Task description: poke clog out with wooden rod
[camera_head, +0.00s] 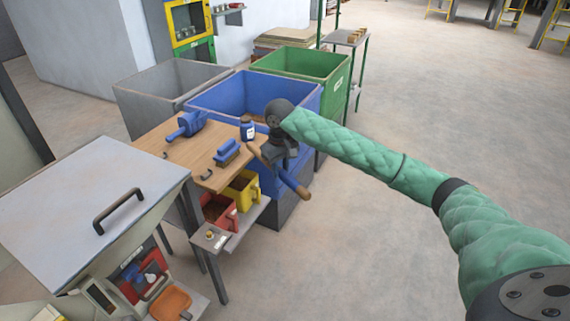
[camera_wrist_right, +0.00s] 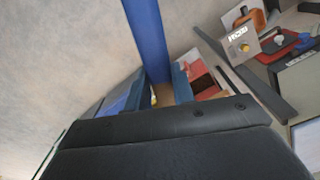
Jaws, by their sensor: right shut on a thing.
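My right gripper (camera_head: 281,149) is in the middle of the head view, in front of the blue bin. The sack filler (camera_head: 92,197), with a pale lid and dark handle, stands at lower left, well away from the rod. I cannot see a clog. My left gripper is not in view.
A wooden worktable (camera_head: 190,160) holds a blue scoop (camera_head: 186,125), a blue brush (camera_head: 227,152) and a jar (camera_head: 247,130). Red (camera_head: 219,212) and yellow (camera_head: 242,189) bins sit below. Grey (camera_head: 160,92), blue (camera_head: 225,95) and green (camera_head: 325,68) crates stand behind. Floor at right is clear.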

